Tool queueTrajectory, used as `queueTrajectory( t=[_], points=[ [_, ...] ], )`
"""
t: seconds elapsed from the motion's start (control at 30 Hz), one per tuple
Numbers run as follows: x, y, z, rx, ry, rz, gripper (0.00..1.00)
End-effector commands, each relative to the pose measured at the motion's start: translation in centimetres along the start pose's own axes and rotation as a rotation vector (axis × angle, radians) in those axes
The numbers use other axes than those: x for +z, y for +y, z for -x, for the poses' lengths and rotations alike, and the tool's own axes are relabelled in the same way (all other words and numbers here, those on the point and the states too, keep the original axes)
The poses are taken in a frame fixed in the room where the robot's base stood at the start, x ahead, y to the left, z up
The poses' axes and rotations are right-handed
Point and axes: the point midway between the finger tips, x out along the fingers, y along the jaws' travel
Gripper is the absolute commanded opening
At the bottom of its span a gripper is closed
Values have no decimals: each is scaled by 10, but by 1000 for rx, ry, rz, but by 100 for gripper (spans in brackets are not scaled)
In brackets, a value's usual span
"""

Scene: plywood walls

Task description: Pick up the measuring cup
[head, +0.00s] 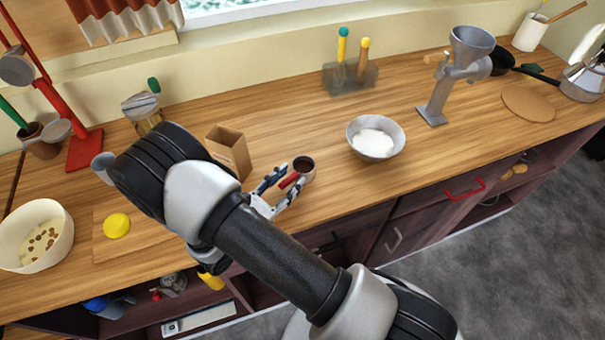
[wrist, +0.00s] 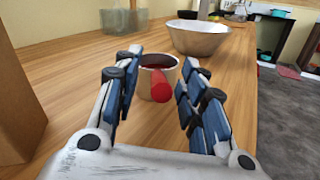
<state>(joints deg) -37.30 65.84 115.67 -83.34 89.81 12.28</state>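The measuring cup (head: 304,165) is a small round metal cup with a dark inside and a red handle (head: 289,180). It stands on the wooden counter. My gripper (head: 281,184) is open, with its two blue-padded fingers on either side of the red handle. In the wrist view the cup (wrist: 158,65) is just ahead between the fingers of my gripper (wrist: 158,92). The red handle (wrist: 160,86) points back toward my palm. I cannot tell whether either finger touches it.
A cardboard box (head: 229,150) stands close on the left. A metal bowl with white powder (head: 376,138) stands to the right. A grain mill (head: 453,75) and a holder with colored-topped tools (head: 350,77) are farther back. The counter's front edge is near the gripper.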

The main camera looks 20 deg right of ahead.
Motion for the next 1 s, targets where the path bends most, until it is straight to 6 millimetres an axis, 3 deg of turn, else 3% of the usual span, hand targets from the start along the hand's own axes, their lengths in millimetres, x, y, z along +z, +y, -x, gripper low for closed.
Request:
queueTrajectory(
  t=[0.2,0.77,1.0],
  points=[
    [0,0,0,1,0,0,37],
    [0,0,0,1,0,0,0],
    [0,0,0,1,0,1,0]
  ],
)
